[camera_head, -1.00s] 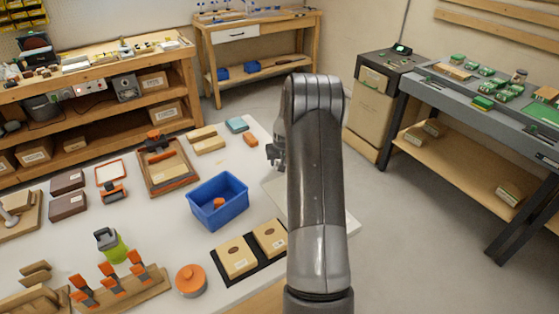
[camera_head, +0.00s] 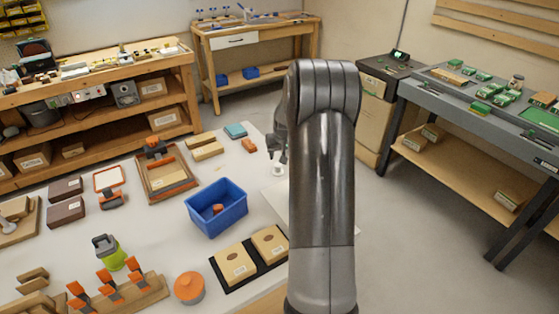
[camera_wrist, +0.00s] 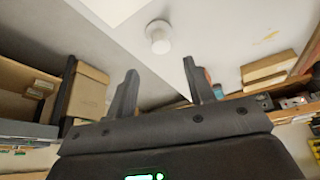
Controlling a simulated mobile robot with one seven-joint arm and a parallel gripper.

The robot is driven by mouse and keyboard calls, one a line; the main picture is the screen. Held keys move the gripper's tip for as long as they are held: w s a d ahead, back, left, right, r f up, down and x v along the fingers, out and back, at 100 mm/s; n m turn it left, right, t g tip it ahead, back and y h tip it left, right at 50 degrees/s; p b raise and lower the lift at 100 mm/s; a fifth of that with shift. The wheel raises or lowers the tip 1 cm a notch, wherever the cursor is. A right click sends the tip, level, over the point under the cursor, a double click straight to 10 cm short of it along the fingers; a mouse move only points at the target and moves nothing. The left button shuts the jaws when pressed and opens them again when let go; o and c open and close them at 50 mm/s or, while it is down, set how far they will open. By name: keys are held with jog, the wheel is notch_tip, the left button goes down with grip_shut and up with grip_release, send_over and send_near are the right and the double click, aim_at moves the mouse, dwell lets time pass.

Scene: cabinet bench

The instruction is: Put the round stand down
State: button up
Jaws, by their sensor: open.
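The round stand is a small white round piece (camera_head: 278,170) on the white table near its right edge, just below my gripper (camera_head: 281,157) in the head view. The wrist view shows the round stand (camera_wrist: 158,38) with a round top, standing on the pale surface beyond the fingertips. My gripper (camera_wrist: 160,67) is open, with nothing between its two dark fingers and a gap to the stand. My arm hides part of the table to the right of it in the head view.
A blue bin (camera_head: 217,208) with an orange piece inside stands to the left. Two tan boxes on a black mat (camera_head: 262,266) lie nearer. Wooden blocks (camera_head: 207,152) and a small orange block (camera_head: 248,145) lie behind. The white table (camera_head: 160,230) has bare patches between things.

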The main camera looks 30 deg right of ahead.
jog(key=s+a+r+n, duration=0.1)
jog(key=s+a+r, duration=0.6)
jog(key=a+r, duration=0.25)
jog(key=s+a+r+n, duration=0.1)
jog(key=s+a+r, duration=0.5)
jog(key=a+r, duration=0.35)
jog(key=s+a, duration=0.4)
jog(key=s, duration=0.3)
jog(key=s+a+r+n+t+y, duration=0.1)
jog(key=s+a, duration=0.2)
jog(key=s, duration=0.4)
jog(key=s+a, duration=0.4)
jog(key=s, duration=0.4)
jog(key=shift+a+r+n, duration=0.3)
jog(key=shift+a+r, duration=0.05)
jog(key=shift+r, duration=0.05)
